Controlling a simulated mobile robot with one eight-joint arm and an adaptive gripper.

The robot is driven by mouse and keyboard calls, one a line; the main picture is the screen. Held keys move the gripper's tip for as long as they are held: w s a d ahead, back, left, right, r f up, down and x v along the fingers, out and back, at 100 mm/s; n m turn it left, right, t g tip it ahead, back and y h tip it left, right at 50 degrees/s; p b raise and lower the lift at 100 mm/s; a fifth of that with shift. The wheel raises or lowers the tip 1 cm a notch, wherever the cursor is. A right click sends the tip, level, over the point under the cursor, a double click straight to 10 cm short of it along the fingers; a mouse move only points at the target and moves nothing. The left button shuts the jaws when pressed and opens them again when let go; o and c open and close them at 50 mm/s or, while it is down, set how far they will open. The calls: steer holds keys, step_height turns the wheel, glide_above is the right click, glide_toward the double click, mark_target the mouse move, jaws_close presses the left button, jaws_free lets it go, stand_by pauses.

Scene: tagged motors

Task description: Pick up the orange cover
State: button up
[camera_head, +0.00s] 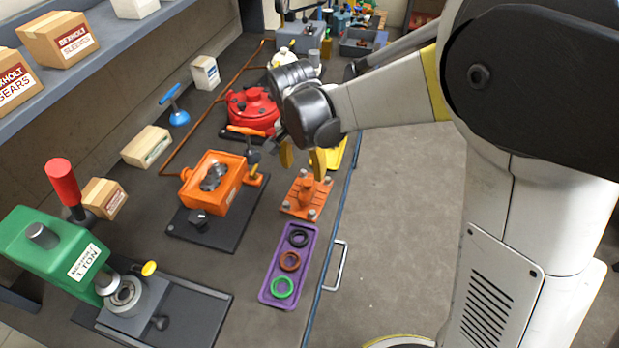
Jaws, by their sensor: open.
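The orange cover (301,197) is a square plate with a raised post in its middle and bolts near its corners. It lies on the dark workbench near the front edge, right of an open orange motor housing (228,198) on a black base plate. My gripper (302,161) points down just above the cover's post. Its two yellowish fingers are apart with nothing visible between them. The fingertips seem close to the top of the post; I cannot tell whether they touch it.
A purple tray (266,294) with black, brown and green rings lies in front of the cover. A red round housing (238,108) and a yellow item (338,152) are behind. A green press (50,255) stands at left. The floor at right is clear.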

mark_target(307, 182)
step_height(307, 182, down, 4)
steer(key=shift+w+d+r+b, duration=0.15)
steer(key=shift+r+b, duration=0.1)
steer(key=shift+b, duration=0.15)
steer(key=f, duration=0.1)
steer(key=f+b, duration=0.1)
steer(key=f, duration=0.1)
steer(key=f+b, duration=0.1)
steer(key=f, duration=0.1)
steer(key=shift+w+d+f, duration=0.15)
steer(key=shift+w+d, duration=0.2)
steer(key=shift+w, duration=0.05)
steer(key=shift+s, duration=0.1)
jaws_close()
